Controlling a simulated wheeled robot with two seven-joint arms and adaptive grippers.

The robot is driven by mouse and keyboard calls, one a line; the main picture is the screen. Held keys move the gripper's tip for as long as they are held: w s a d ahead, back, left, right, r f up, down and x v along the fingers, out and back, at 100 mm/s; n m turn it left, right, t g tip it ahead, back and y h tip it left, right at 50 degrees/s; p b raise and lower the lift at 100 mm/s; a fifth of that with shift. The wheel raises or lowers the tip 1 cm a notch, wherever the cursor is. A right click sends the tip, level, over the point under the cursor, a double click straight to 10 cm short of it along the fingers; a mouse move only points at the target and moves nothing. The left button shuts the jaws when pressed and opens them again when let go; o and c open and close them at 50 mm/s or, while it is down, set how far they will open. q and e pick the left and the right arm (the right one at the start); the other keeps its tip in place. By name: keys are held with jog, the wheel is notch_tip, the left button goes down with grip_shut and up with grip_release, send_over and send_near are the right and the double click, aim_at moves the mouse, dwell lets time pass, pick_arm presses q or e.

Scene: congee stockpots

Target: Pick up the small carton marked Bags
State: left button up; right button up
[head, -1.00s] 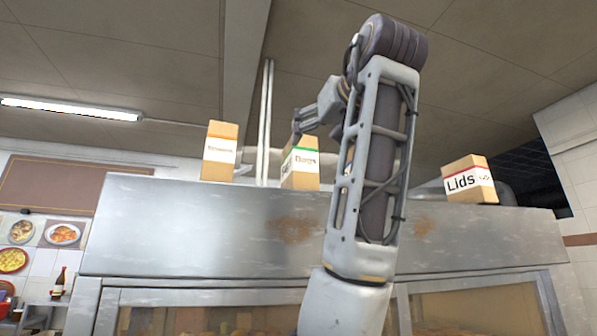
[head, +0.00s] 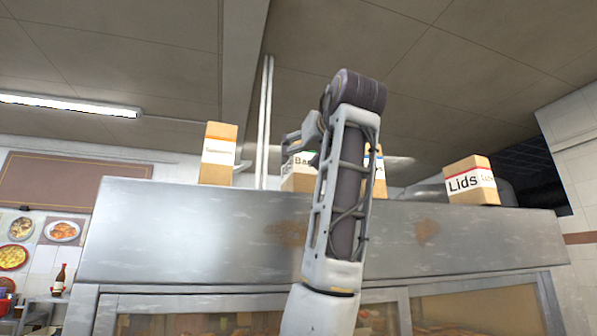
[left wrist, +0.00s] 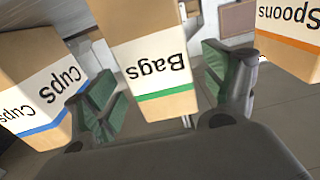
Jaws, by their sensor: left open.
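The Bags carton (head: 299,183), tan with a white label and green band, stands on top of the steel cabinet, partly hidden behind my left arm in the head view. In the left wrist view the Bags carton (left wrist: 152,62) appears upside down, between two green-padded fingers. My left gripper (left wrist: 158,86) is open, with a visible gap between each finger and the carton. In the head view my left gripper (head: 306,142) is mostly hidden by its own arm, at the carton's upper part. My right gripper is not in view.
The Spoons carton (left wrist: 291,38) stands on one side and the Cups carton (left wrist: 35,85) on the other, close to the fingers. The Lids carton (head: 470,181) stands farther right on the steel cabinet (head: 180,225). A pipe runs behind the cartons.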

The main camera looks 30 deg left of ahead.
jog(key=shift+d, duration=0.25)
pick_arm(q)
jog(key=shift+w+a+r+p, duration=0.1)
jog(key=shift+w+a+p, duration=0.3)
jog(key=shift+a, duration=0.1)
jog(key=shift+p+x, duration=0.55)
jog(key=shift+x, duration=0.7)
jog(key=shift+w+a, duration=0.4)
jog(key=shift+a, duration=0.15)
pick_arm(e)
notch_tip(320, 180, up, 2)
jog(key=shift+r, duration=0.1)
pick_arm(q)
jog(key=shift+d, duration=0.1)
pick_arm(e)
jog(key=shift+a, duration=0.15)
pick_arm(q)
jog(key=c, duration=1.1)
jog(key=shift+c, duration=0.8)
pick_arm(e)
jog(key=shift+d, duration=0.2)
pick_arm(q)
jog(key=shift+r, duration=0.1)
